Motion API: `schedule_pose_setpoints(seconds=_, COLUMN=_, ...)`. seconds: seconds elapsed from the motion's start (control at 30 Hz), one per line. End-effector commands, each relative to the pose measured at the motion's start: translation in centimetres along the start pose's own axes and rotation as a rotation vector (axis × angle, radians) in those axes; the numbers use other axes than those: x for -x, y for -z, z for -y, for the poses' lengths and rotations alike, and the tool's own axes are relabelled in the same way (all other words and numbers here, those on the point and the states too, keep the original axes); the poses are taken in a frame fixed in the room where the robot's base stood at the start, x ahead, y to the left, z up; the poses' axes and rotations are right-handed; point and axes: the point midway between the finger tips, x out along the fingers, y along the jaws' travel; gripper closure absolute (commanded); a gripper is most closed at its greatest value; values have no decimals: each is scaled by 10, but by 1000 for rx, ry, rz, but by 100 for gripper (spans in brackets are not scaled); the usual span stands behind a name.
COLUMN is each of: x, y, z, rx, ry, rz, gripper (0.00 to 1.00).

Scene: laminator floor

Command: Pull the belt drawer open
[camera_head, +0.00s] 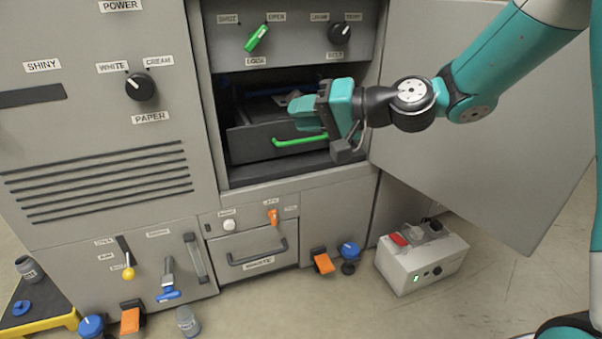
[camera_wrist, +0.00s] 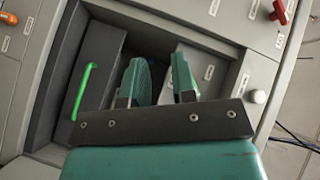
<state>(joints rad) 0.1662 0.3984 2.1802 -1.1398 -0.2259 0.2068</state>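The dark belt drawer (camera_head: 252,143) sits inside the open bay of the grey machine. Its green bar handle (camera_head: 300,141) is on its front face. In the wrist view the drawer front (camera_wrist: 100,62) and the green handle (camera_wrist: 83,92) lie to the left of the fingers. My gripper (camera_head: 303,110) is at the bay, appearing just above the handle's right part in the head view. In the wrist view my gripper (camera_wrist: 158,82) has its two teal fingers apart with nothing between them. The handle is outside the fingers. Contact with the drawer cannot be told.
A grey door (camera_head: 480,110) stands open at the right of the bay. A green knob (camera_head: 257,38) and a black knob (camera_head: 339,33) are on the panel above. A lower drawer with a grey handle (camera_head: 257,255) is below. A grey box (camera_head: 422,258) stands on the floor.

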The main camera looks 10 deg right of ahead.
Motion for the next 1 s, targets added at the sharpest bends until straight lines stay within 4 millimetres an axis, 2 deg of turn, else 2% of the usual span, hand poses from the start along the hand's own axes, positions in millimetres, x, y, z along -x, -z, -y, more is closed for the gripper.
schedule_pose_setpoints(seconds=0.03, x=-8, y=-4, z=-44, rx=-35, ry=20, rz=-47, gripper=75)
schedule_pose_setpoints(seconds=0.3, x=-9, y=24, z=-172, rx=-224, ry=151, rz=-319, gripper=75)
schedule_pose_setpoints(seconds=0.4, x=-3, y=33, z=-214, rx=-286, ry=193, rz=-411, gripper=75)
schedule_pose_setpoints(seconds=0.5, x=4, y=39, z=-245, rx=-335, ry=227, rz=-482, gripper=75)
schedule_pose_setpoints(seconds=0.6, x=9, y=44, z=-263, rx=-366, ry=248, rz=-529, gripper=75)
schedule_pose_setpoints(seconds=0.7, x=12, y=48, z=-269, rx=-380, ry=259, rz=-551, gripper=75)
schedule_pose_setpoints(seconds=1.0, x=0, y=63, z=-259, rx=-386, ry=260, rz=-553, gripper=75)
